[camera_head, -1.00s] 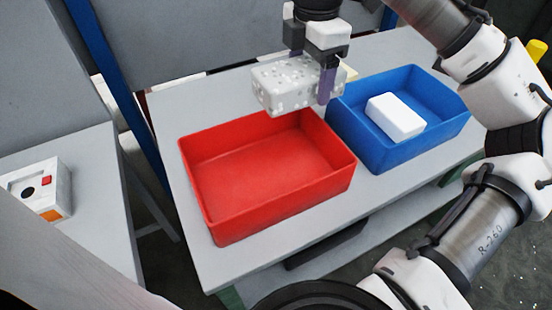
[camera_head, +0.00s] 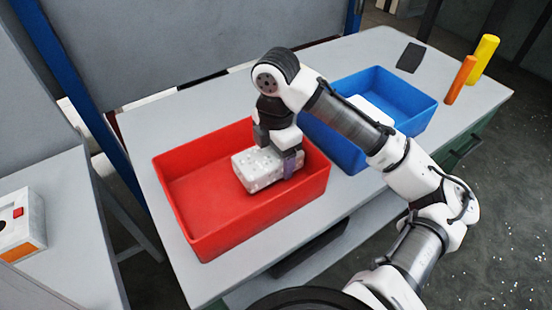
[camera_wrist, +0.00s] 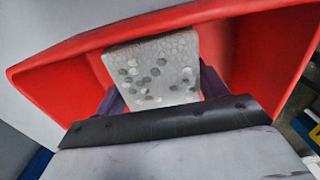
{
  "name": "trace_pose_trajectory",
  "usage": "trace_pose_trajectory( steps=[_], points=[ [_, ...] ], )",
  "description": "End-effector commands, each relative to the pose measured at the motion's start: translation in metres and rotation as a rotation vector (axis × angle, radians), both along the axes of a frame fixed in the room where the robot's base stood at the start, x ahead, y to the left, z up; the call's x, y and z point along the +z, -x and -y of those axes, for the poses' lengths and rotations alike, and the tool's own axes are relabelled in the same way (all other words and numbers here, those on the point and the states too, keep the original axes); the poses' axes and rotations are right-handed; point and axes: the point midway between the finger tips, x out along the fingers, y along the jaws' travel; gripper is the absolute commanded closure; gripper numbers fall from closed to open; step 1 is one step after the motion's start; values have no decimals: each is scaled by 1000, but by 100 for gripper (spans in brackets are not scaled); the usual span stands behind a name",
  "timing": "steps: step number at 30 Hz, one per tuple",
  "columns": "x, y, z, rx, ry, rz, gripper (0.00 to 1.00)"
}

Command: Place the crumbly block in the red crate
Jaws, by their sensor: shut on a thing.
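The crumbly block (camera_head: 258,170) is a pale grey, speckled and cracked block. It is inside the red crate (camera_head: 190,228), in the right part of it. My gripper (camera_head: 282,160) reaches down into the crate and is shut on the block. In the wrist view the block (camera_wrist: 155,70) sits between the purple fingers (camera_wrist: 160,95), with the red crate (camera_wrist: 60,85) around it. I cannot tell whether the block touches the crate floor.
A blue crate (camera_head: 418,112) with a white block (camera_head: 370,108) stands right of the red crate on the grey table (camera_head: 150,130). A dark flat piece (camera_head: 411,57), an orange cylinder (camera_head: 460,80) and a yellow cylinder (camera_head: 483,58) are at the far right. A box with a red button (camera_head: 20,225) is at left.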

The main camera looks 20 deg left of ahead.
Motion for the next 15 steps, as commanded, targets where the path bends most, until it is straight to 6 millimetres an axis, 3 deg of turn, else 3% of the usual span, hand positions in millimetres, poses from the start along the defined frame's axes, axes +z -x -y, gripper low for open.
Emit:
trace_pose_trajectory(
  steps=[4, 15],
  points=[
    [-17, 1, 0, 1, 0, -2, 50],
    [-22, 0, 0, 1, -1, -1, 50]
  ],
)
